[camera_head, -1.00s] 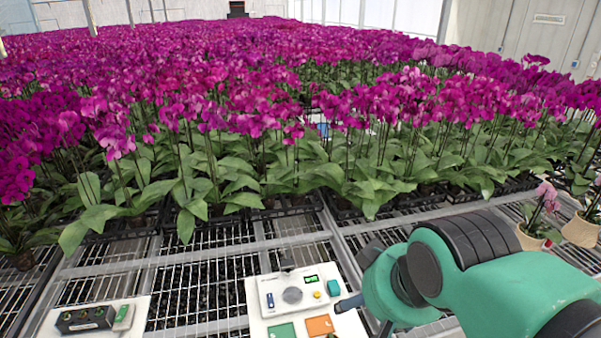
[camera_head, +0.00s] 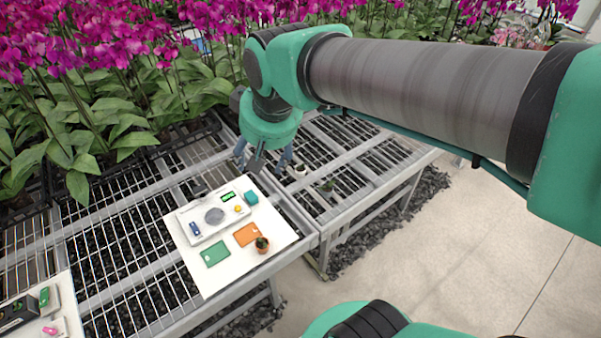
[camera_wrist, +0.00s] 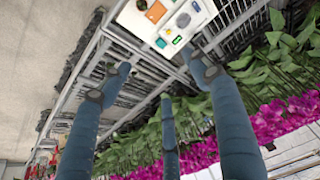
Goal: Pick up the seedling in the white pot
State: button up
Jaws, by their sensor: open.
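A small white pot (camera_head: 300,170) with a little green seedling stands on the wire bench to the right of the white board, in the head view. I cannot make it out in the wrist view. My gripper (camera_head: 264,160) hangs just left of the pot in the picture, above the bench, fingers pointing down. Its blue fingers are spread apart and empty in the wrist view (camera_wrist: 158,75). Another small green plant (camera_head: 328,186) stands to the right of the white pot; its pot is unclear.
The white board (camera_head: 206,277) carries a scale (camera_head: 215,216), a green card (camera_head: 215,253), an orange card (camera_head: 247,235) and a terracotta pot (camera_head: 262,246). Dense magenta orchids (camera_head: 85,100) fill the bench behind. Floor is clear at right.

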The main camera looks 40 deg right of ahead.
jog(key=w+d+f+m+g, duration=0.1)
jog(key=w+d+f, duration=0.15)
jog(key=w, duration=0.35)
jog(key=w+d+f, duration=0.2)
jog(key=w+d, duration=0.2)
jog(key=w, duration=0.2)
jog(key=m+g+p, duration=0.2)
jog(key=m+g, duration=0.1)
send_over(301, 170)
jog(key=s, duration=0.1)
notch_tip(301, 170, down, 35)
jog(key=shift+s+a+r, duration=0.15)
jog(key=shift+a, duration=0.1)
jog(key=shift+w+d+f, duration=0.1)
jog(key=shift+w+f, duration=0.05)
jog(key=shift+f, duration=1.25)
jog(key=shift+w+d+f, duration=0.1)
jog(key=shift+w+f, duration=0.1)
jog(key=shift+f, duration=1.25)
jog(key=shift+w+f, duration=0.15)
jog(key=shift+f, duration=1.25)
jog(key=shift+f, duration=0.1)
